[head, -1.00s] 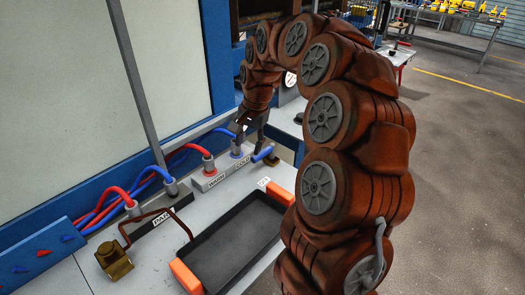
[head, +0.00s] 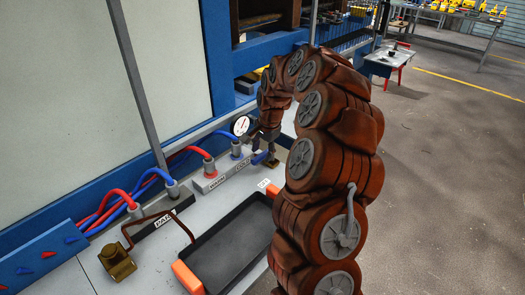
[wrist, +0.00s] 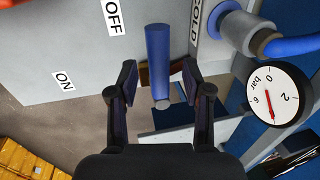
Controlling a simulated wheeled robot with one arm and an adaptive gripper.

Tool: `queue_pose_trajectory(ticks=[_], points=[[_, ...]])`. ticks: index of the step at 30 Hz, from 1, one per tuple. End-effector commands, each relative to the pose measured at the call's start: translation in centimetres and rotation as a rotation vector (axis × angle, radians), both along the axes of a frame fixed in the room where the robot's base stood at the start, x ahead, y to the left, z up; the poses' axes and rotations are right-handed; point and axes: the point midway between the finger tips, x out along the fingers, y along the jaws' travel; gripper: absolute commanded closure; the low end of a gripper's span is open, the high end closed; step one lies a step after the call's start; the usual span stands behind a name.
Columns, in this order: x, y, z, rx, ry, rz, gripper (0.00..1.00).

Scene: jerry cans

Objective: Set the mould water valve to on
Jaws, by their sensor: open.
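The blue valve handle (wrist: 157,55) lies between the two fingers of my open gripper (wrist: 160,82) in the wrist view, with a gap on each side. The handle runs up and down in that picture, its upper end near the OFF label (wrist: 113,17). The ON label (wrist: 64,80) is farther left on the grey face. In the head view the blue handle (head: 261,158) shows partly at the end of the grey block, and my gripper (head: 266,146) is over it. The handle's pivot is not clearly visible.
A pressure gauge (wrist: 278,94) and the COLD block (wrist: 209,22) with its blue hose (wrist: 292,45) are close on the right in the wrist view. The head view shows a black tray (head: 232,245) with orange ends and a brass padlock (head: 117,262) on the bench.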

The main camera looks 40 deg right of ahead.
Motion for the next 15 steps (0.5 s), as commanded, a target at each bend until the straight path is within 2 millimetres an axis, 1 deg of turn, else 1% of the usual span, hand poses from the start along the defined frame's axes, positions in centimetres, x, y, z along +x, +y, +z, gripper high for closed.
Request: queue_pose_trajectory(ticks=[4, 11, 15], points=[[0.14, 0.15, -1.11, 0.002, 0.003, 0.001, 0.51], [0.18, 0.14, -1.26, 0.001, 0.001, 0.001, 0.51], [0.17, 0.14, -1.26, 0.001, 0.001, 0.001, 0.64]])
